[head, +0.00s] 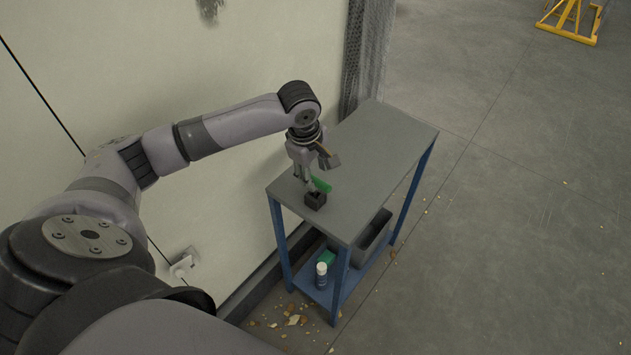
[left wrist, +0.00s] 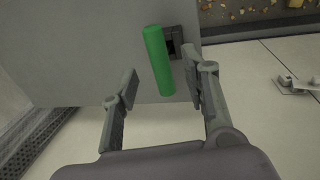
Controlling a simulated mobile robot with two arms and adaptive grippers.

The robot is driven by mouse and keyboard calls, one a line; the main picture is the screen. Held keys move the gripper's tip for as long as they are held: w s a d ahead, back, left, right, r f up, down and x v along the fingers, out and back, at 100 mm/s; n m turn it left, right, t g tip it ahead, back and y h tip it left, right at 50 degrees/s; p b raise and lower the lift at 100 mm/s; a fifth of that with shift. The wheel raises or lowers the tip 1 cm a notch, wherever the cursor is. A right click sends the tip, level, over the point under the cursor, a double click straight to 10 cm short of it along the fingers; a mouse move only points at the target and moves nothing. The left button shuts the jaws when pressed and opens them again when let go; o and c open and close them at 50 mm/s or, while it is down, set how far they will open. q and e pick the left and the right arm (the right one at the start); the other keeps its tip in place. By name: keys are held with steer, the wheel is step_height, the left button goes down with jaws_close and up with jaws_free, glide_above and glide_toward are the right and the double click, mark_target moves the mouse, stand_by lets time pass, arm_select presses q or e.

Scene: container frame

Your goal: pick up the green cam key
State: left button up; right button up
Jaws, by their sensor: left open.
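The green cam key (head: 321,185) is at the near left end of the grey table top, at a dark block (head: 315,200). In the left wrist view the key (left wrist: 157,60) is a green bar with the dark block (left wrist: 175,42) beside it. My left gripper (head: 312,178) is above that corner of the table, close to the key. In the left wrist view its two fingers (left wrist: 165,83) are apart, with the key's lower end between their tips. I cannot tell whether a finger touches the key. My right gripper is not in view.
The blue-legged table (head: 375,150) stands near a pale wall (head: 200,60). Its lower shelf holds a grey bin (head: 374,236), a white-topped can (head: 321,275) and a green item (head: 327,257). Debris (head: 292,320) lies on the floor. The far table top is clear.

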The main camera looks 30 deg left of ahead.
mark_target(317, 180)
arm_select(q)
steer(key=f, duration=0.3)
steer(key=w+f+p, duration=0.1)
steer(key=f, duration=0.1)
steer(key=shift+d, duration=0.2)
steer(key=shift+c, duration=0.2)
jaws_close()
